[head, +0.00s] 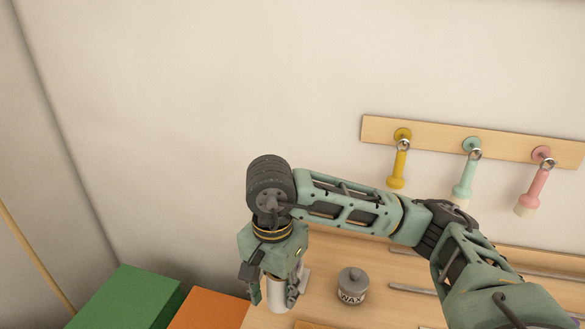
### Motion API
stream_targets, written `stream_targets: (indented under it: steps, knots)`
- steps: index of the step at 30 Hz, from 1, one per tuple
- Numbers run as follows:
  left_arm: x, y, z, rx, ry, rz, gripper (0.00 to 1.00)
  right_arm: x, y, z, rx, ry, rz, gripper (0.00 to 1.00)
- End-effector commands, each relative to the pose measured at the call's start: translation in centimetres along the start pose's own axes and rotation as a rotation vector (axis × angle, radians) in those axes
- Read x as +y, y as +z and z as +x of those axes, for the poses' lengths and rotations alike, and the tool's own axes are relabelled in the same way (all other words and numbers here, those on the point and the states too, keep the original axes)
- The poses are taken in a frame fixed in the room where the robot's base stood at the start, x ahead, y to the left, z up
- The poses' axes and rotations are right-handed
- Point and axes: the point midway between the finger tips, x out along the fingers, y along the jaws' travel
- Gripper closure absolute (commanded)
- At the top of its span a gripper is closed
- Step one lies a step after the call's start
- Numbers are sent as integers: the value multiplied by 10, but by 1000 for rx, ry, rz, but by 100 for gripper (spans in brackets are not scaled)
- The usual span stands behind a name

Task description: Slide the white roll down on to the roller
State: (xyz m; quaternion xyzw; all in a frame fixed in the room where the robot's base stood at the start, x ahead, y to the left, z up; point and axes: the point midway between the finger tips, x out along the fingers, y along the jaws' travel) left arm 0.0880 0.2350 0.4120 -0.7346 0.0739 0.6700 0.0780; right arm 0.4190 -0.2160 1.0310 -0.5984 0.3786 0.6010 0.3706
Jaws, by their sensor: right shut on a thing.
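My right gripper (277,298) points downward at the lower middle of the head view. It is shut on the white roll (274,289), which shows as a pale upright cylinder between its fingers. The lower end of the roll is near the bottom edge of the picture. I cannot make out the roller; it is hidden or out of view, so I cannot tell how the roll stands relative to it. My left gripper is not in view.
A grey lidded jar marked WAX (352,287) stands on the wooden shelf (385,270), right of the gripper. Green (125,300) and orange (208,310) boxes are at lower left. A wall rail (435,136) holds yellow, mint and pink hanging tools.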

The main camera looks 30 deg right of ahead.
Motion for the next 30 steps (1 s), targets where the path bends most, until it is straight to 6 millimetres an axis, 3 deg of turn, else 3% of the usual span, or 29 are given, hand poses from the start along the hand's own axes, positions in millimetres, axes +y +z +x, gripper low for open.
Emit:
stream_targets:
  steps: [30]
  knots:
    - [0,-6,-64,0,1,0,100,-36,-95,-98,-36,15,2414,86]
